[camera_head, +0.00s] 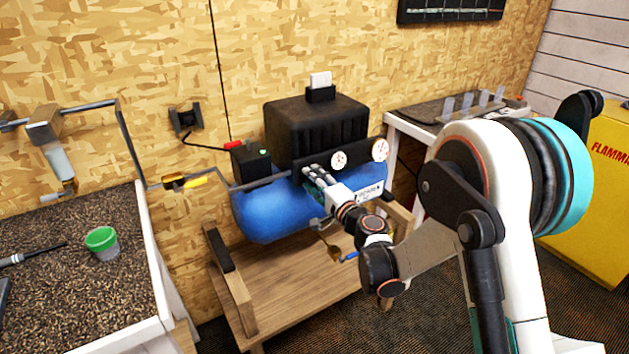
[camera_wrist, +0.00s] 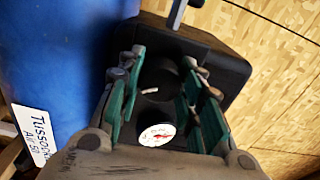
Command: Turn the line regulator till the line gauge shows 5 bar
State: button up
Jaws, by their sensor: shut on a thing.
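The blue compressor (camera_head: 262,217) stands on a wooden stand, with a black panel along its front. Two white round gauges (camera_head: 339,160) (camera_head: 380,150) show on the panel. Their readings are too small to tell. My gripper (camera_head: 311,174) is at the panel's left part, left of both gauges. In the wrist view, my gripper's (camera_wrist: 162,72) green-padded fingers are shut on a black round knob, the line regulator (camera_wrist: 158,76), which bears a white mark. A white gauge with a red needle (camera_wrist: 157,134) shows between the fingers. Its figures are not legible.
A pipe with a yellow-handled valve (camera_head: 185,181) runs along the wall to the compressor. A grey-topped table (camera_head: 425,112) is behind my arm, and a yellow cabinet (camera_head: 600,190) is at right.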

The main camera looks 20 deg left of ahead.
jog(key=o, duration=1.1)
jog(key=v, duration=1.2)
jog(key=shift+w, duration=0.1)
jog(key=s+d+r+n+g+h, duration=0.1)
jog(key=s+d+r+n+h, duration=0.2)
jog(key=d+r, duration=0.3)
jog(key=s+d+r+n+g+h, duration=0.15)
jog(key=s+d+r, duration=0.25)
jog(key=d, duration=0.4)
jog(key=s+d+f+n+h, duration=0.1)
jog(key=s+d+h, duration=0.2)
jog(key=s+d, duration=0.3)
jog(key=s+d+n+g+h, duration=0.1)
jog(key=s+d+h, duration=0.2)
jog(key=s+d, duration=0.4)
jog(key=s+d+f+n+g+h, duration=0.1)
jog(key=s+d+h, duration=0.2)
jog(key=s+d, duration=0.4)
jog(key=shift+s+d+f+g, duration=0.15)
jog(key=shift+d+f+g, duration=0.15)
jog(key=shift+d, duration=0.25)
